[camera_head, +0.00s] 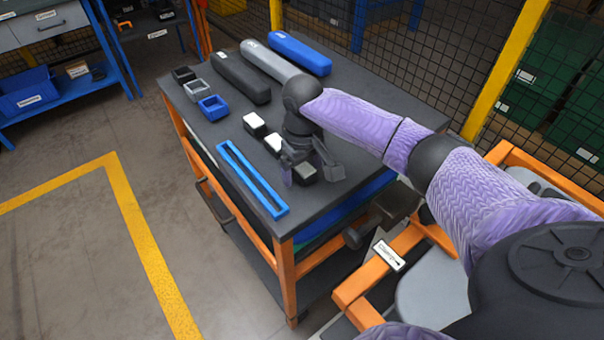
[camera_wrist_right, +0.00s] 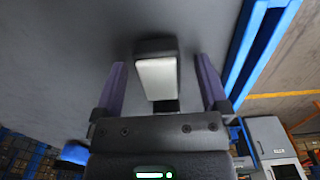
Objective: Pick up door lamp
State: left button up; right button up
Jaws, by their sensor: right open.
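Three small dark blocks with white faces, which look like the door lamps, stand in a row on the grey cart top: one at the back (camera_head: 254,122), one in the middle (camera_head: 273,142) and one at the front (camera_head: 304,173). My right gripper (camera_head: 311,171) is open over the front lamp, its fingers on either side. In the right wrist view this lamp (camera_wrist_right: 157,78) lies between the two spread purple fingers (camera_wrist_right: 162,68), with gaps at both sides. The gripper's body partly covers the lamp in the head view. My left gripper is not in view.
A long blue tray frame (camera_head: 250,178) lies left of the lamps. Small square frames, including a blue one (camera_head: 213,107), and long handle-like bars, including a blue one (camera_head: 300,52), occupy the back of the cart. A mesh fence with yellow posts (camera_head: 505,70) stands behind.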

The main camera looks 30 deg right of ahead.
aim_at(303, 166)
jog(key=shift+r, duration=0.1)
grip_shut()
notch_tip(303, 166, up, 10)
jog(key=p, duration=0.3)
jog(key=shift+r+p, duration=0.1)
jog(key=shift+p, duration=0.2)
jog(key=c, duration=0.7)
grip_release()
grip_shut()
